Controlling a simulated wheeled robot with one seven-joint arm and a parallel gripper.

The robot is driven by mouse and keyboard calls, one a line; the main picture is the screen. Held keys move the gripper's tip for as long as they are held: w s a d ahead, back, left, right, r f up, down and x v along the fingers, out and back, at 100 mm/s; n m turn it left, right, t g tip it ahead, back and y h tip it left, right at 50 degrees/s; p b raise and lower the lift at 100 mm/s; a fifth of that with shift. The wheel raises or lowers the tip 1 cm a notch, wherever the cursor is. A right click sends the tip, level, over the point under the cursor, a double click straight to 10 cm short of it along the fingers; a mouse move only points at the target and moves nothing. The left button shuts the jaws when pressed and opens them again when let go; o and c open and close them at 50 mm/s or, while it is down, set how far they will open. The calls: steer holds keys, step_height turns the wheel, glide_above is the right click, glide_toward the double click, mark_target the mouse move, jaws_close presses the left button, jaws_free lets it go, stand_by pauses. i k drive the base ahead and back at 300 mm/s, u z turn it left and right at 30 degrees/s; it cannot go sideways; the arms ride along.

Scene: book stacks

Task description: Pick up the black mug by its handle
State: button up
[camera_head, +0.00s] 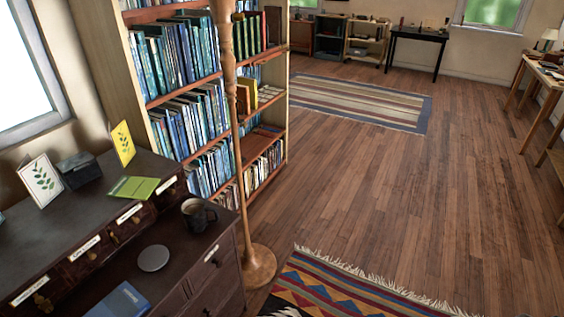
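The black mug (196,215) stands upright on the lower desktop of a dark wooden desk (115,281) at the lower left. It sits near the desk's right end, close to the small labelled drawers. Its handle (212,216) appears to point to the right. My gripper is not in view, and no part of my arm shows.
A round grey disc (153,258) and a blue book (120,301) lie on the desk. A wooden floor stand (259,266) rises just right of the desk. A bookshelf (147,101) stands behind. A patterned rug (345,293) lies at the front; wooden floor (400,190) beyond is clear.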

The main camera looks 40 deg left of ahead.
mark_target(193, 210)
steer(key=u, duration=0.35)
steer(key=i, duration=1.5)
steer(key=u, duration=1.45)
steer(key=i, duration=0.8)
steer(key=u, duration=1.35)
steer(key=i, duration=0.4)
steer(key=u, duration=0.25)
